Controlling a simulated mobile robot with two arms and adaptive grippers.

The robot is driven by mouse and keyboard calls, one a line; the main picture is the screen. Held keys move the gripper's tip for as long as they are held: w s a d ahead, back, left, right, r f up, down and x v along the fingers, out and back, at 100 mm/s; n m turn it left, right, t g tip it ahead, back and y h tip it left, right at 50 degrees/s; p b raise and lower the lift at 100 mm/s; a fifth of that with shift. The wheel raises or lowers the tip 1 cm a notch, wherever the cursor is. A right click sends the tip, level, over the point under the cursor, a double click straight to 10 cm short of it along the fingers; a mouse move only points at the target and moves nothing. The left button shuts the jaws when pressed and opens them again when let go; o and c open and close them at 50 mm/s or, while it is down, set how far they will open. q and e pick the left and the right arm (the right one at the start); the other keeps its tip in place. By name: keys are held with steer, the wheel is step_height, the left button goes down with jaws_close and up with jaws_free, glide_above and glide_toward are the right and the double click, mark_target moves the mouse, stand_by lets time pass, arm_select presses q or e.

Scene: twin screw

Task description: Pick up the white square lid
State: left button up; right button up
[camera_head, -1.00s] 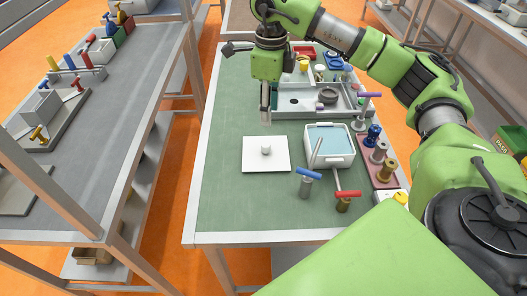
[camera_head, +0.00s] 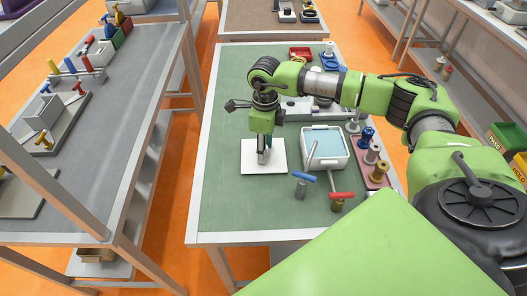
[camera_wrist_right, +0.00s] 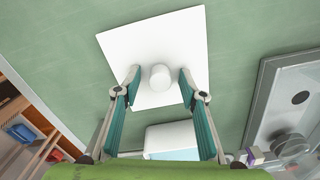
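The white square lid (camera_head: 277,166) lies flat on the green table mat, with a round white knob on top (camera_wrist_right: 159,76). It also shows in the right wrist view (camera_wrist_right: 185,30). My right gripper (camera_head: 263,158) is right over the lid, pointing down. In the right wrist view its open fingertips (camera_wrist_right: 159,82) stand on either side of the knob, with a gap on each side. In the head view the gripper hides the knob. My left gripper is not in view.
A white square container with a blue inside (camera_head: 324,146) stands to the right of the lid. Blue-handled (camera_head: 303,178) and red-handled (camera_head: 342,196) tools stand in front of it. The mat in front of the lid is clear.

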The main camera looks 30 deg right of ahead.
jaws_close()
